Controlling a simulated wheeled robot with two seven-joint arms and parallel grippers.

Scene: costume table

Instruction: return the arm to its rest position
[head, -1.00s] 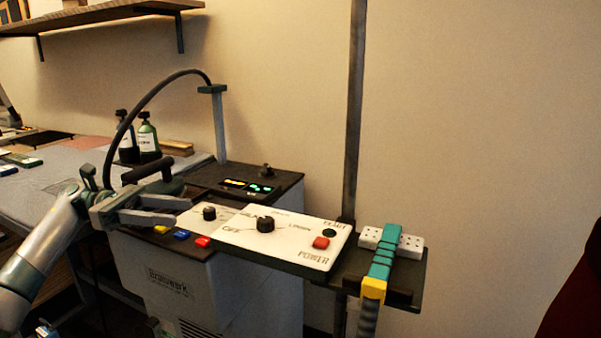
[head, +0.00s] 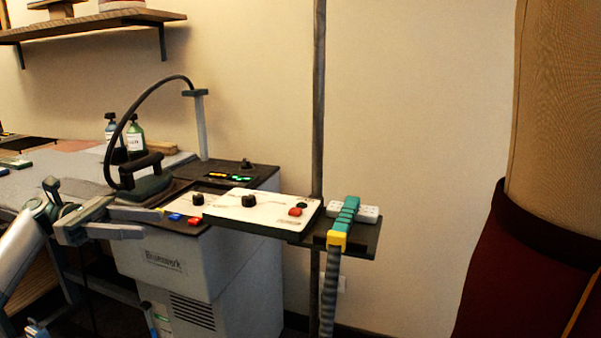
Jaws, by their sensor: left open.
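My left arm comes in from the lower left in the head view. Its left gripper (head: 143,223) is open, with its two fingers pointing right and nothing between them. It is in front of the ironing table, just left of the red and blue buttons of the control panel. My right gripper is not in view.
A white control panel (head: 270,210) with knobs juts out over the Bruinwerk steam unit (head: 165,263). An iron (head: 147,183) stands behind my gripper. Two bottles (head: 135,138) stand further back. A dress form (head: 545,130) stands at the right. A pole rises behind the panel.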

